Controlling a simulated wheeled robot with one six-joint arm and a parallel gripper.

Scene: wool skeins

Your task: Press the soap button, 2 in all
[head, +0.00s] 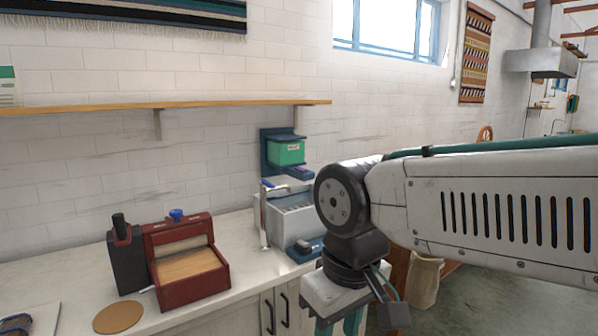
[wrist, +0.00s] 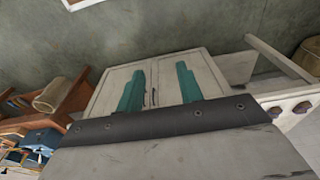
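A green soap dispenser box (head: 287,152) with a small pale label is fixed on a dark blue back plate on the white brick wall, above the grey sink. A small purple part (head: 300,171), perhaps the soap button, shows under its lower right side. My gripper has teal fingers; in the head view it (head: 340,325) hangs at the bottom edge, right of the counter and well below the dispenser, with its tips cut off. In the wrist view my gripper (wrist: 157,85) is open and empty, its fingers apart in front of white cabinet doors (wrist: 140,75). The wrist view does not show the dispenser.
The sink (head: 292,222) and a tap (head: 264,215) stand below the dispenser. A wooden shelf (head: 160,104) runs along the wall to its left. A dark red box (head: 190,285) and a round cork mat (head: 118,317) are on the counter.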

